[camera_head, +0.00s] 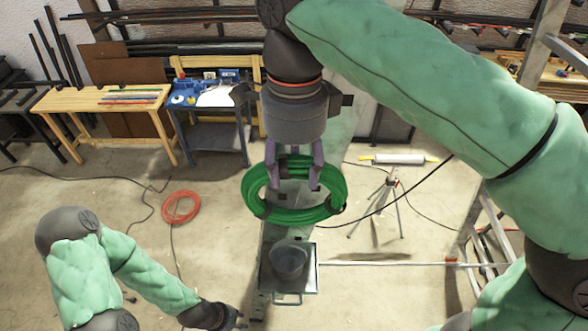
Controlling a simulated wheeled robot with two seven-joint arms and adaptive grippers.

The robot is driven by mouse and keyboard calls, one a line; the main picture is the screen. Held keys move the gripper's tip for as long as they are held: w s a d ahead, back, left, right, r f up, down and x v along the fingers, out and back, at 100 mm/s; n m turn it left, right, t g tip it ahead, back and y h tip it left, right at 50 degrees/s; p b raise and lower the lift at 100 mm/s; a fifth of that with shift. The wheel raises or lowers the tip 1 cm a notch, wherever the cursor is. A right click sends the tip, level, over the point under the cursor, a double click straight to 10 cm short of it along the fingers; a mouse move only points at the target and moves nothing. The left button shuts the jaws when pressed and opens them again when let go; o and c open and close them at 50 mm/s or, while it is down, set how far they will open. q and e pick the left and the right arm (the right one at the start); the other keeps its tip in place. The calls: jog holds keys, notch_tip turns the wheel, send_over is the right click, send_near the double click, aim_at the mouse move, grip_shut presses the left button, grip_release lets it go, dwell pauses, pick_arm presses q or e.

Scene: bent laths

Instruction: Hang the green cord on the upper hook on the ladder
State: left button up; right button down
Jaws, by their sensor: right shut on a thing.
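The green cord (295,214) is a coiled ring in the middle of the head view. My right gripper (298,186) points down and is shut on the coil, its purple fingers at the ring's upper part. The coil hangs above the floor, in front of a long grey strip. The aluminium ladder (483,228) stands at the right, partly hidden behind my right arm. I cannot make out its upper hook. My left gripper (238,318) is low in the view, left of the grey tray and apart from the cord; its fingers are too small to read.
A grey tray (309,284) holding a grey bucket (288,258) is below the coil. An orange cable coil (181,207) lies on the floor. A wooden bench (90,98) and a blue workbench (215,133) stand behind at left. A tripod (391,190) stands right of the cord.

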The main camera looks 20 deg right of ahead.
jog(key=shift+w+d+f, duration=0.1)
jog(key=shift+w+d, duration=0.15)
jog(key=shift+w, duration=0.65)
jog(key=shift+w+d+f, duration=0.1)
jog(key=shift+w+d, duration=0.15)
jog(key=shift+w, duration=0.65)
jog(key=shift+w+d, duration=0.25)
jog(key=shift+w, duration=0.65)
jog(key=shift+w+d+f, duration=0.1)
jog(key=shift+w+f, duration=0.2)
jog(key=shift+f, duration=0.3)
jog(key=shift+w+d+f, duration=0.1)
jog(key=shift+w+f, duration=0.2)
jog(key=shift+f, duration=0.25)
jog(key=shift+c, duration=2.2)
grip_release()
jog(key=shift+f, duration=0.15)
jog(key=r, duration=0.7)
jog(key=shift+w, duration=0.2)
jog(key=shift+r, duration=0.3)
